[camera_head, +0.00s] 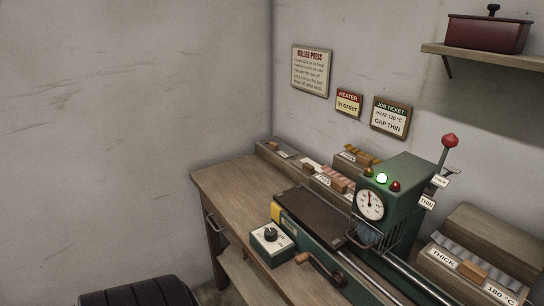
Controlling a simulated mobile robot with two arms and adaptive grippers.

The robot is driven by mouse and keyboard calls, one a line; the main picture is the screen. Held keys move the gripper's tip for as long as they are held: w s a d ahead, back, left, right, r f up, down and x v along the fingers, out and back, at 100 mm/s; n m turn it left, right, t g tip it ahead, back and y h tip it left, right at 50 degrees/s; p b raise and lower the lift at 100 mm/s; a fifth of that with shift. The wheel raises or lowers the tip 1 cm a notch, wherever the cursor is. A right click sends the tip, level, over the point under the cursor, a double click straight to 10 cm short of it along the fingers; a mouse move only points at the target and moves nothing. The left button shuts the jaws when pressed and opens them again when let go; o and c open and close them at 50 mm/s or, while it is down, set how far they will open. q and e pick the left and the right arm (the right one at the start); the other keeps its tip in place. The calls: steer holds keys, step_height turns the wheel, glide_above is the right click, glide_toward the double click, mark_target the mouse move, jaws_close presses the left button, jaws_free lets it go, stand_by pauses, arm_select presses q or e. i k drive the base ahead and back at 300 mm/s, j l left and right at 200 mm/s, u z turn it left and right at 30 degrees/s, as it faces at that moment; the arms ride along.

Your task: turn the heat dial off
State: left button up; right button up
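The heat dial appears to be the black knob (271,234) on a small green box with a pale top face (262,246), at the near front edge of the workbench. The knob's setting is too small to read. The box sits beside the green roller press (405,185). Neither of my grippers is in view.
A crank handle (318,272) juts out just right of the dial box. A red-knobbed lever (450,141) rises from the press. Several labelled trays (335,180) stand at the back of the wooden workbench (230,190). The bench's left end is bare.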

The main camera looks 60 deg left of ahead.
mark_target(270, 233)
steer(key=u, duration=1.7)
